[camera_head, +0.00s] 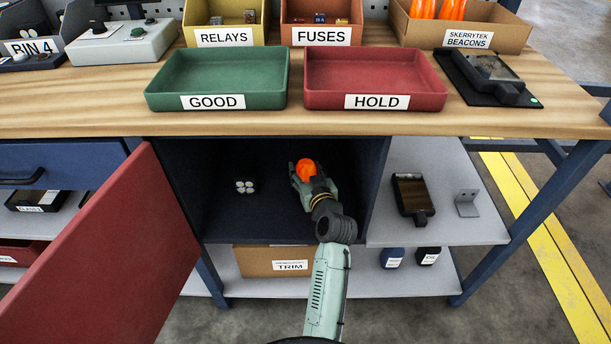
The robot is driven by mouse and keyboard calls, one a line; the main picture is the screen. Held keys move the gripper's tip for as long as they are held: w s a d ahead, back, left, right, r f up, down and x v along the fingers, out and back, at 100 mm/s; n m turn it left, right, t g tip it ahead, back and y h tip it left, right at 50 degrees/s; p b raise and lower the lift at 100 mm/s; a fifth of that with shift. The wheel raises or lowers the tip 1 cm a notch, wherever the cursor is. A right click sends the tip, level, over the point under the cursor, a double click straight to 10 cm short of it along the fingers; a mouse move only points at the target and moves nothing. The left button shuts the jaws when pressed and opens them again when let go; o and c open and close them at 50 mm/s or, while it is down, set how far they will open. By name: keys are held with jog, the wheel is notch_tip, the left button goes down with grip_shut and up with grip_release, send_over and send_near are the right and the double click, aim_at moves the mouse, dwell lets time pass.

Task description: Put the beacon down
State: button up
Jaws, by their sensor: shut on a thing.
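The orange beacon (306,167) is inside the dark blue cabinet compartment (215,215) under the bench. My gripper (304,178) reaches into the compartment and is shut on the beacon. The beacon's orange dome shows between the fingers, and its lower part is hidden by the gripper. I cannot tell whether the beacon touches the compartment floor. The compartment's red door (110,262) stands open to the left.
A small dark item with several light discs (245,185) sits left of my gripper in the compartment. A green GOOD tray (217,76) and red HOLD tray (375,76) stand on the bench above. A grey shelf (465,225) lies right of the compartment wall.

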jog(key=shift+f, duration=1)
jog(key=shift+f, duration=0.1)
jog(key=shift+f, duration=0.15)
jog(key=o, duration=1.3)
jog(key=shift+o, duration=0.2)
jog(key=shift+r, duration=0.25)
jog(key=b+v, duration=0.2)
jog(key=v, duration=1)
